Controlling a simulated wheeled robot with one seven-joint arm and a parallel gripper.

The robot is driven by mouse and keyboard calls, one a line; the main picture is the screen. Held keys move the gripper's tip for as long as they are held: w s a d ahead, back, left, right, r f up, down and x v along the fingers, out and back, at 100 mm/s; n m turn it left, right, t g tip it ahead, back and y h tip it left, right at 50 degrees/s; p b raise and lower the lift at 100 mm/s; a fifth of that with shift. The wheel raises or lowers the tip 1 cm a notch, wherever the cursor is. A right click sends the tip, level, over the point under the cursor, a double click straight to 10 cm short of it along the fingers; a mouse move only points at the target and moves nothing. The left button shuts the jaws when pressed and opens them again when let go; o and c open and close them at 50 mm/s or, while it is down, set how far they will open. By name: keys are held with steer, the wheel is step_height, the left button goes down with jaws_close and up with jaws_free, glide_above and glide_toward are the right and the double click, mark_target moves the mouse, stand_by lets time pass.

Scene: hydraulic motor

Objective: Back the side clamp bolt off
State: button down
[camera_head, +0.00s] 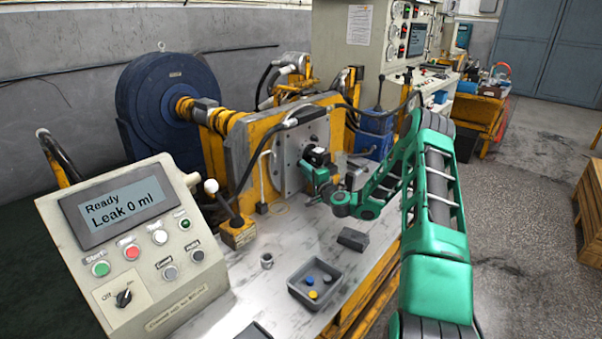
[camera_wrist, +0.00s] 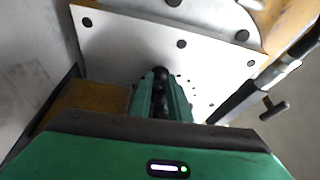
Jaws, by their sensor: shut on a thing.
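My gripper (camera_head: 318,178) is at the pale square mounting plate (camera_head: 291,150), in the middle of the head view. In the wrist view its two green fingers (camera_wrist: 161,96) are closed around a dark, round-ended part (camera_wrist: 160,74) in front of the plate (camera_wrist: 125,50). Fingers and wrist hide most of this part, so I cannot tell if it is the side clamp bolt. A black block (camera_head: 316,155) shows just above the gripper. A dark bar with a crosswise handle (camera_wrist: 274,108) is right of the fingers, apart from them.
A control box (camera_head: 140,245) reads "Ready, Leak 0 ml" at the front left. A grey tray (camera_head: 297,293) with small coloured pieces, a dark block (camera_head: 353,239) and a small ring (camera_head: 267,261) are on the bench.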

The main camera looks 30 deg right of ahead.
steer(key=shift+s+d+f, duration=0.15)
steer(key=shift+d+f, duration=0.1)
steer(key=shift+d, duration=0.25)
steer(key=c, duration=1.6)
jaws_free()
steer(key=shift+c, duration=0.2)
steer(key=shift+a+r, duration=0.1)
steer(key=shift+a, duration=0.15)
steer(key=s, duration=1)
steer(key=shift+s+a+f, duration=0.15)
steer(key=shift+s+f, duration=0.1)
